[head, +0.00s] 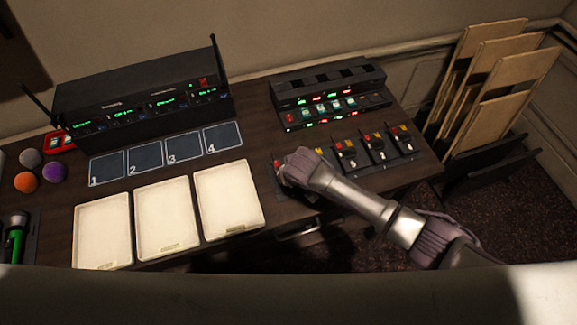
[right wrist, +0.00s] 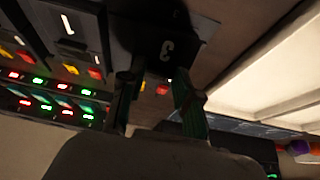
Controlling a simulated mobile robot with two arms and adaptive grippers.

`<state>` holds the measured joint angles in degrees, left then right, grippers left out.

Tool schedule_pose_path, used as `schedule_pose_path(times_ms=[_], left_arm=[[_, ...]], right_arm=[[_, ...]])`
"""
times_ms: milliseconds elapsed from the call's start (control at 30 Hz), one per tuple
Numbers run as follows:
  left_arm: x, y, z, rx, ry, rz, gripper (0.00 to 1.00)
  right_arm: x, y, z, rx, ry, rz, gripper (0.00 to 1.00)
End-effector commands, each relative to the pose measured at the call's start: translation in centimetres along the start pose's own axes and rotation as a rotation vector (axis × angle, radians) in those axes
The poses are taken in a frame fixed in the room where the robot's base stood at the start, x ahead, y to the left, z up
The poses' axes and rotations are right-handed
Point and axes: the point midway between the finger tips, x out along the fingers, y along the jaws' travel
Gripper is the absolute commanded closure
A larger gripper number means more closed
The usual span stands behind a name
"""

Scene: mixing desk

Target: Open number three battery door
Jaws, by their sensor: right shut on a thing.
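Several dark battery packs (head: 376,147) with red and yellow tops stand in a row at the right of the desk. My right gripper (head: 283,172) is at the left end of this row and covers much of the pack there. In the right wrist view a black pack (right wrist: 165,47) with a mark like a 3 sits at the fingertips. My right gripper (right wrist: 155,98) is shut on this pack, one finger on each side. Its door edge is dark, and I cannot tell whether the door is open. My left gripper is not in view.
A black charger rack (head: 330,86) with lit modules stands behind the packs. Three cream trays (head: 166,247) and numbered dark pads (head: 146,160) lie left of my arm. A black receiver box (head: 140,90) with antennas is at the back left. Wooden boards (head: 478,85) stand right of the desk.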

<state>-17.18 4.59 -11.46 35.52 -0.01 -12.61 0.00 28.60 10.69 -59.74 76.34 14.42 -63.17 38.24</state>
Motion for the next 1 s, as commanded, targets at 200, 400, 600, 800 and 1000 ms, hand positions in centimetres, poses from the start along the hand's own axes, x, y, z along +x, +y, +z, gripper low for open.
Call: schedule_pose_path(times_ms=[200, 400, 600, 800, 1000], left_arm=[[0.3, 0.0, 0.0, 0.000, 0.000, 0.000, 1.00], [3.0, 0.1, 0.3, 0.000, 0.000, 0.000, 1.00], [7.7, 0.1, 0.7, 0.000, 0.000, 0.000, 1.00], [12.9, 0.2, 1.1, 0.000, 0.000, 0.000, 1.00], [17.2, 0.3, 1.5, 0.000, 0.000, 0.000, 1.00]], right_arm=[[-0.4, -0.1, 1.5, 0.003, 0.202, -0.003, 1.00], [-0.4, -0.1, 2.7, 0.006, 0.393, -0.004, 1.00], [-0.2, 0.0, 4.0, 0.006, 0.585, -0.002, 1.00], [-0.3, 0.0, 4.8, 0.005, 0.755, 0.000, 1.00], [-0.5, 0.0, 5.4, 0.004, 0.888, 0.001, 1.00]])
